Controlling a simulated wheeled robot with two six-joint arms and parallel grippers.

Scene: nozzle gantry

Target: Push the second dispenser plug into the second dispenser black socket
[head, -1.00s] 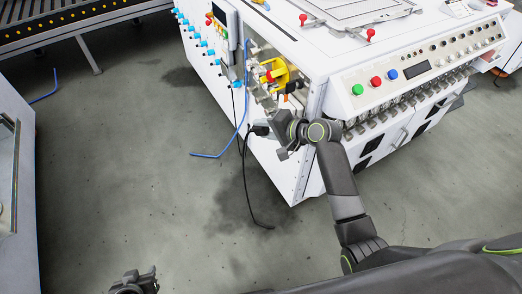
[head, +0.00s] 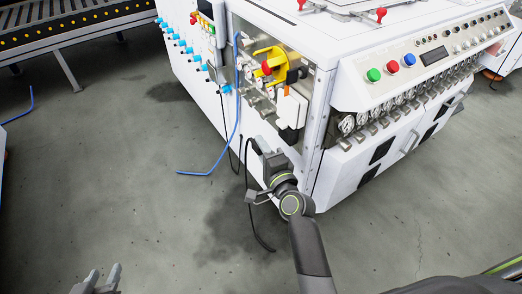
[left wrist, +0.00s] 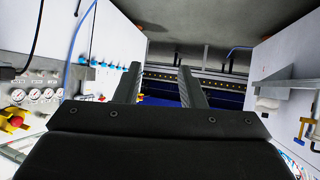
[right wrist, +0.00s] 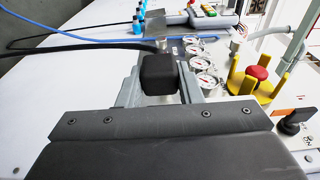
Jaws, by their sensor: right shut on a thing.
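My right gripper (head: 265,147) is at the lower front of the white machine, below the yellow guard. In the right wrist view it is shut on a black plug (right wrist: 160,75), with a black cable (right wrist: 85,50) running off to the left. In the head view the cable (head: 248,215) hangs down to the floor. I cannot make out the black socket in any view; whether the plug touches it cannot be told. My left gripper (head: 97,278) is at the bottom left of the head view. Its fingers (left wrist: 158,85) are apart and empty in the left wrist view.
A yellow guard with a red knob (right wrist: 258,72) and several gauges (right wrist: 198,62) are beside the right gripper. A blue hose (head: 234,120) hangs along the machine (head: 210,100). A conveyor (head: 70,32) stands at the back left.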

